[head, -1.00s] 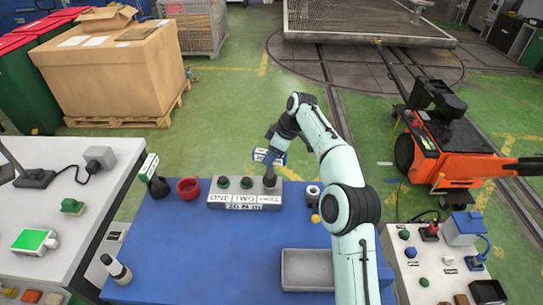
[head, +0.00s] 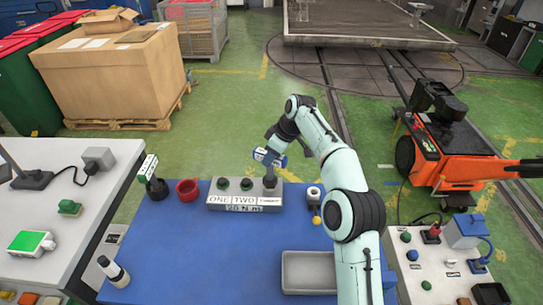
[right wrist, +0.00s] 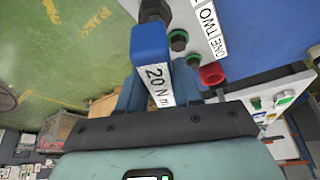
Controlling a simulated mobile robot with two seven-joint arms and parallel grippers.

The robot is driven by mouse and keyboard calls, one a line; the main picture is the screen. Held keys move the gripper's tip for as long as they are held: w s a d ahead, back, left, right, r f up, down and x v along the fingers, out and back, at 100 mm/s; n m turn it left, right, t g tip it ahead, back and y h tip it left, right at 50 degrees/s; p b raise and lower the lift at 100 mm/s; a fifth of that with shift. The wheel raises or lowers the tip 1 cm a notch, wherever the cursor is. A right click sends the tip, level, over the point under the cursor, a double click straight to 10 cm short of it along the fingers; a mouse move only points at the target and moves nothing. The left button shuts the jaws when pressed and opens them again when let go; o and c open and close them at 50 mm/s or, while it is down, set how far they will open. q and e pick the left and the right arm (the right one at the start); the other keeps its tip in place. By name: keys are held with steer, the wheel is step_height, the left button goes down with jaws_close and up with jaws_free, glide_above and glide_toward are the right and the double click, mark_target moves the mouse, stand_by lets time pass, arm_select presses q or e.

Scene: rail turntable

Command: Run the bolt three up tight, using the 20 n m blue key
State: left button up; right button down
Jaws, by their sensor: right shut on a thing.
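The grey block (head: 232,207) on the blue bench has labels ONE, TWO and a third, partly blurred one. Bolt three is at the right end, hidden under the dark socket (head: 270,181) of the blue key (head: 265,156). The key appears upright over it. My right gripper (head: 277,160) is shut on the blue key; in the right wrist view the key (right wrist: 149,42) shows its 20 N m label between the fingers. My left gripper is not in view.
A green-labelled key (head: 151,178) and a red cup (head: 187,189) stand left of the block. A white-topped item (head: 314,194) stands to its right, a grey tray (head: 308,271) nearer. A dark-capped bottle (head: 113,271) stands front left. The bench middle is clear.

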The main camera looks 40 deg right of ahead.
steer(key=shift+a+m+t+h+b, duration=0.15)
steer(key=shift+m+h+b, duration=0.2)
steer(key=shift+m, duration=0.45)
steer(key=shift+d+m+t+h+b, duration=0.15)
steer(key=shift+m+h+b, duration=0.2)
steer(key=shift+m, duration=0.45)
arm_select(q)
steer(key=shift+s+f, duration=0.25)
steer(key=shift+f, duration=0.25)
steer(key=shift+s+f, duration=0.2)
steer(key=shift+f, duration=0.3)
arm_select(e)
steer(key=shift+a+m, duration=0.1)
steer(key=shift+m, duration=0.7)
steer(key=shift+h, duration=0.3)
steer(key=shift+a+m, duration=0.1)
steer(key=shift+m, duration=0.5)
steer(key=shift+r+m+h, duration=0.1)
steer(key=shift+m+h, duration=0.5)
steer(key=shift+m, duration=0.5)
steer(key=shift+m+h, duration=0.3)
steer(key=shift+m, duration=0.5)
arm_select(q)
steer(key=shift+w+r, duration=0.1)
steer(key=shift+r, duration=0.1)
arm_select(e)
steer(key=shift+m+g, duration=0.4)
steer(key=shift+m, duration=0.3)
steer(key=shift+h, duration=0.3)
